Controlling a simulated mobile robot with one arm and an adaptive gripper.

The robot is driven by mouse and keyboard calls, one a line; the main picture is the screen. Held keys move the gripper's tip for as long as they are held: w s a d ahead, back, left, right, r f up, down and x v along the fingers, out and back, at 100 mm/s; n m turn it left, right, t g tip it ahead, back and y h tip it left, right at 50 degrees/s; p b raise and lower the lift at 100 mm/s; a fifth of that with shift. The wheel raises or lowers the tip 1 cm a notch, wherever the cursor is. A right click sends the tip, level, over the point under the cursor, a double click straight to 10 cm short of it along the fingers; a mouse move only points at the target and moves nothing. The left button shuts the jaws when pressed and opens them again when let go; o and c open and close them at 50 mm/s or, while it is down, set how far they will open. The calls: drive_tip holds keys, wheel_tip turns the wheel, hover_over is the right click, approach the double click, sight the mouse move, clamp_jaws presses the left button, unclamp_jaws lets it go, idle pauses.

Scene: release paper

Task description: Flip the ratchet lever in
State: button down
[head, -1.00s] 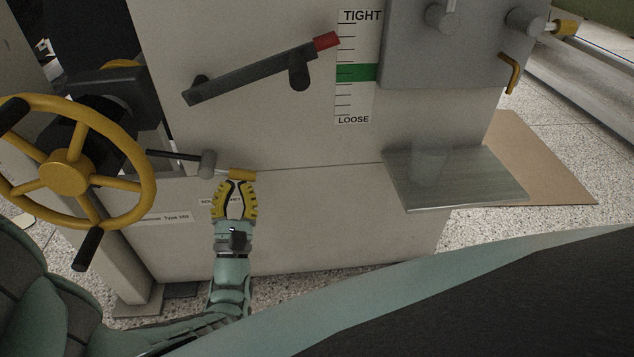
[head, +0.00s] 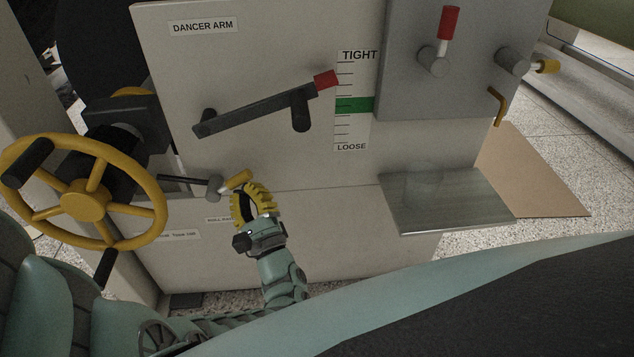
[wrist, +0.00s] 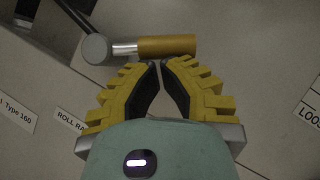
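The ratchet lever is a short metal rod with a yellow grip (head: 237,181), on a grey round hub (head: 214,187) at the machine's lower front panel. It points right and slightly up in the head view. In the wrist view its yellow grip (wrist: 168,46) lies across the picture just beyond my fingertips. My gripper (head: 243,190), with yellow ribbed fingers, is just below and right of the grip. In the wrist view my gripper (wrist: 159,63) has its fingertips together, with nothing between them. I cannot tell whether the tips touch the grip.
A yellow handwheel (head: 82,200) stands left of the lever. The dark dancer arm (head: 255,110) with a red tip is above, beside the tension scale (head: 357,100). A metal shelf (head: 445,205) sticks out at right. A grey box (head: 440,75) carries more levers.

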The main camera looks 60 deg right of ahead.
drive_tip(key=shift+w+a+r+n+y+p, duration=0.1)
drive_tip(key=shift+r+n+y+p, duration=0.25)
drive_tip(key=shift+n+y, duration=0.25)
drive_tip(key=shift+r+n+y+p, duration=0.3)
drive_tip(key=shift+n+y, duration=0.1)
drive_tip(key=shift+n, duration=0.4)
drive_tip(key=s+a+f+b, duration=0.2)
drive_tip(key=s+f+b, duration=0.2)
drive_tip(key=s+f, duration=0.3)
drive_tip(key=shift+s+a, duration=0.3)
drive_tip(key=shift+s, duration=1.65)
